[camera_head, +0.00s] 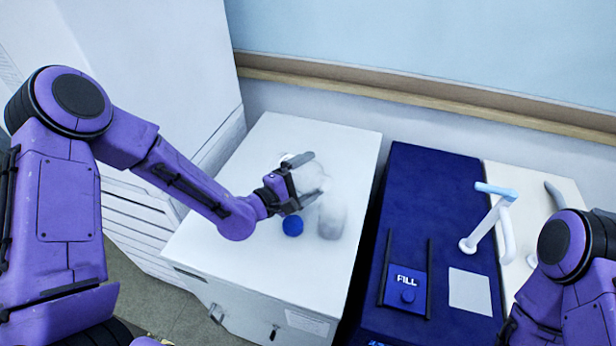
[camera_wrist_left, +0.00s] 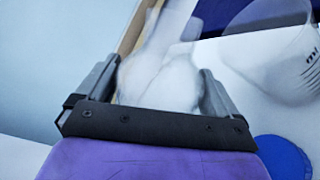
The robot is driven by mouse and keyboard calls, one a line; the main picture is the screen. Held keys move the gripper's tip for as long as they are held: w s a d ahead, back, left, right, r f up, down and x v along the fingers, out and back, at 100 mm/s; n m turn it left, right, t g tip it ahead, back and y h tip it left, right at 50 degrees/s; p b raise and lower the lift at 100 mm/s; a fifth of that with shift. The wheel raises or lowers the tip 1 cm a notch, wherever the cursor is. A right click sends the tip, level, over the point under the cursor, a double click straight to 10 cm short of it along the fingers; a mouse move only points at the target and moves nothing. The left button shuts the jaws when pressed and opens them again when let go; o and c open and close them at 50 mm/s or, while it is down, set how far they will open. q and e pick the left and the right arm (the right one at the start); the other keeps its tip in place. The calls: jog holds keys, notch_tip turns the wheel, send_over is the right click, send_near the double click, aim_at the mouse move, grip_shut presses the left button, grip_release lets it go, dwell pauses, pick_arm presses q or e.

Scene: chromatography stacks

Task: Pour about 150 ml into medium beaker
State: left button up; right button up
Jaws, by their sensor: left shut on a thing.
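My left gripper (camera_head: 314,174) is shut on a whitish, translucent vessel (camera_head: 309,179) and holds it over the white cabinet top. In the left wrist view the vessel (camera_wrist_left: 160,72) sits between both fingers, with a wide body and a narrower upper part; its contents are not clear. A clear beaker (camera_head: 332,217) stands on the cabinet top, just in front of the held vessel in the head view. It also shows at the upper right of the left wrist view (camera_wrist_left: 290,65), with "ml" print on its wall. I cannot see liquid in it. My right gripper is out of view.
A round blue cap (camera_head: 293,226) lies on the white cabinet (camera_head: 235,235), left of the beaker. A dark blue unit marked FILL (camera_head: 407,281) and a white tap (camera_head: 488,222) stand to the right. The cabinet's left front top is clear.

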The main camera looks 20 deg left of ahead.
pick_arm(q)
jog(key=shift+r, duration=0.1)
jog(key=shift+r+m, duration=0.15)
jog(key=shift+m, duration=0.35)
jog(key=shift+r+m, duration=0.5)
jog(key=shift+m, duration=0.5)
jog(key=shift+d+r, duration=0.1)
jog(key=shift+r, duration=0.1)
dwell(0.9)
dwell(1.5)
